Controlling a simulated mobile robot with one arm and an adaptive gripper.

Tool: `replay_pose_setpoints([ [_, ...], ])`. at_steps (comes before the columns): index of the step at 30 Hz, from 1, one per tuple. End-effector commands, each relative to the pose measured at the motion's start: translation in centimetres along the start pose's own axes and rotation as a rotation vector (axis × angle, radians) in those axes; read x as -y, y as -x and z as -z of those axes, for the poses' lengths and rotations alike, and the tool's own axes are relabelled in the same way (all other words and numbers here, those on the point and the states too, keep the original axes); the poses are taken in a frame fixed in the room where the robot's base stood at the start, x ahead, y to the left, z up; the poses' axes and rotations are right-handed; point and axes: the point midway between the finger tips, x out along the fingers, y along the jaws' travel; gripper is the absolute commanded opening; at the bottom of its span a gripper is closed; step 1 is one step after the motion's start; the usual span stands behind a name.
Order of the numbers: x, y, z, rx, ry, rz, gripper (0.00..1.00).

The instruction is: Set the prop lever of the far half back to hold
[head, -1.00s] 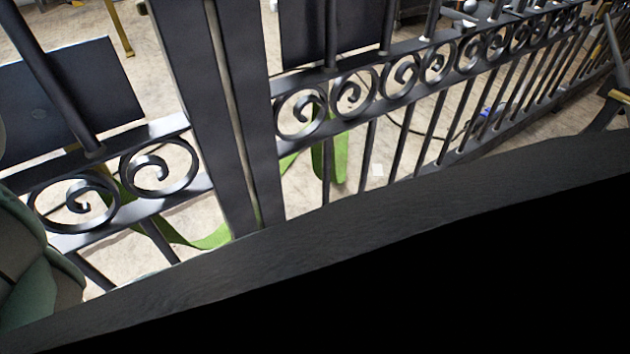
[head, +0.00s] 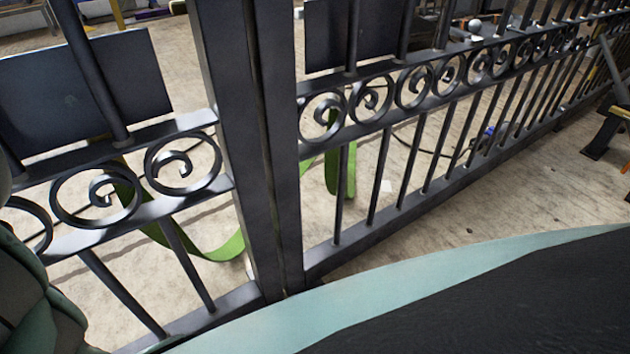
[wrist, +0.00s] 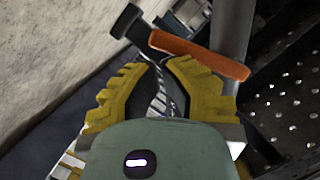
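In the wrist view, my gripper (wrist: 160,64) has two yellow ribbed fingers with a gap between their tips, and it looks open. A lever with an orange grip (wrist: 205,56) and a dark end block (wrist: 128,20) crosses just past the fingertips, close to the right one. I cannot tell whether they touch. A dark twisted bar (wrist: 160,98) shows between the fingers. In the head view, the black scroll gate (head: 240,150) stands upright, its two halves meeting at the middle posts.
A grey upright post (wrist: 232,35) and a dark perforated plate (wrist: 290,100) stand right of the fingers. A green strap (head: 210,250) hangs behind the gate. A stand with a yellow part (head: 612,125) is at the far right. Pale floor lies open right of the gate.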

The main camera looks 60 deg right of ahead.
Motion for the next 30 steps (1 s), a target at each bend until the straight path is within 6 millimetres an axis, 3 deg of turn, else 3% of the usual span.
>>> replay_pose_setpoints([
  [12,0.3,-0.6,-2.0,-0.006,0.001,-0.005,0.0],
  [30,0.7,-0.7,-2.6,0.0,0.0,-0.004,0.0],
])
